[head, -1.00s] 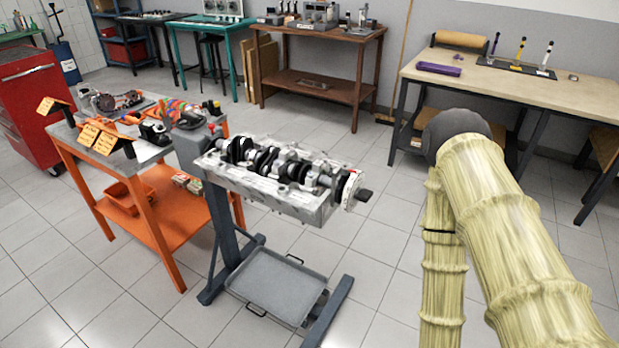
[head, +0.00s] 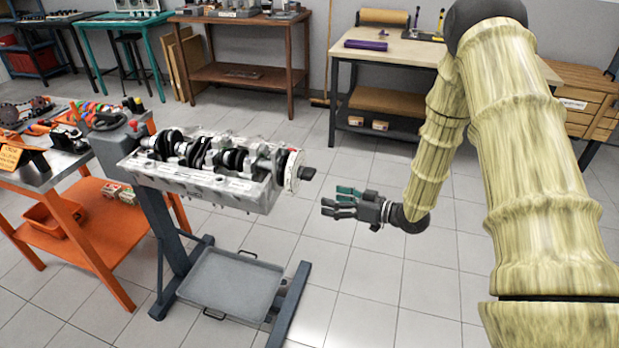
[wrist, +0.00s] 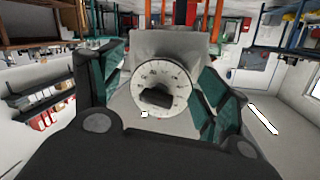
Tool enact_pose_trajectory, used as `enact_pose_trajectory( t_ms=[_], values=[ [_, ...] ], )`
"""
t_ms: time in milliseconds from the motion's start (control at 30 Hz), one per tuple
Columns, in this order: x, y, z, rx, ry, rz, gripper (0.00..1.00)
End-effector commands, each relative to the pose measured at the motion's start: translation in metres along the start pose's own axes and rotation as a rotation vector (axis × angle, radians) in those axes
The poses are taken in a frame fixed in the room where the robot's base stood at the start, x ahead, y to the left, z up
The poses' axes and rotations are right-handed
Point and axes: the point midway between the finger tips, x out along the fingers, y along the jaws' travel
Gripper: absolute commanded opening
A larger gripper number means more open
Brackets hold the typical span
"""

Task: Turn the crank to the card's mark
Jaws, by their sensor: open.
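The engine block (head: 210,185) sits on its stand with the crankshaft (head: 215,152) lying along its top. At the block's right end is a pale round dial (head: 292,172) with a dark crank end (head: 308,173) sticking out of its middle. My gripper (head: 335,200) is open and empty, to the right of the dial and a little below it, apart from it. In the wrist view the dial (wrist: 174,82) and dark crank end (wrist: 157,98) show between my spread teal fingers. Dial markings are too small to read. Orange cards (head: 12,155) stand on the cart; their writing is not legible.
A grey drip tray (head: 230,283) lies under the stand, whose foot (head: 290,305) reaches forward. An orange cart (head: 85,240) stands left. A brown bench (head: 240,75) and a pale workbench (head: 400,52) are behind. The floor right of the stand is clear.

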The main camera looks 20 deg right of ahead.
Motion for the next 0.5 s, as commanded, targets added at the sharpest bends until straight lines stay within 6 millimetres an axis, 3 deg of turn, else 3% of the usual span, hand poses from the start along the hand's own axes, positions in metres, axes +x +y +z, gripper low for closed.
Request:
enact_pose_trajectory(
  t_ms=[100, 200, 367, 500],
  values=[
    [-0.012, 0.008, -0.037, -0.053, 0.075, -0.108, 0.75],
    [-0.021, 0.009, -0.056, -0.079, 0.106, -0.173, 0.75],
    [-0.027, 0.008, -0.069, -0.095, 0.125, -0.22, 0.75],
    [-0.018, 0.006, -0.072, -0.096, 0.125, -0.226, 0.75]
  ],
)
